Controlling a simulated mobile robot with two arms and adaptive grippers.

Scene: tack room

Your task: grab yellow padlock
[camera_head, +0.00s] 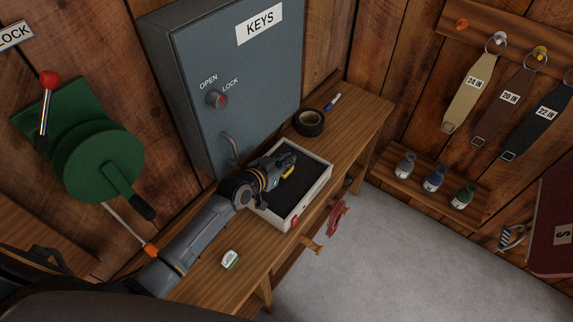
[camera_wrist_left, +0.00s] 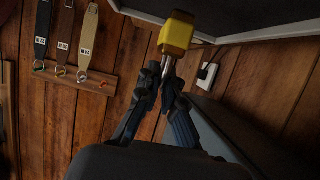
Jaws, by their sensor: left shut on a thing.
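The yellow padlock (camera_head: 288,173) shows beside the fingers of my left gripper (camera_head: 283,164) in the head view, over the tray. In the left wrist view the yellow body of the padlock (camera_wrist_left: 177,33) sticks out beyond the fingertips (camera_wrist_left: 168,78). Its metal shackle is between the two fingers, and the gripper is shut on it. The white tray with a dark lining (camera_head: 319,183) sits on the wooden bench (camera_head: 355,115). I cannot tell whether the padlock touches the tray floor. My right gripper is not in view.
The grey key cabinet (camera_head: 245,80) stands close behind the tray. A black tape roll (camera_head: 309,122) and a blue marker (camera_head: 333,101) lie on the bench beyond it. A small white and green item (camera_head: 230,259) lies on the near bench. Straps (camera_head: 470,92) hang at the right.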

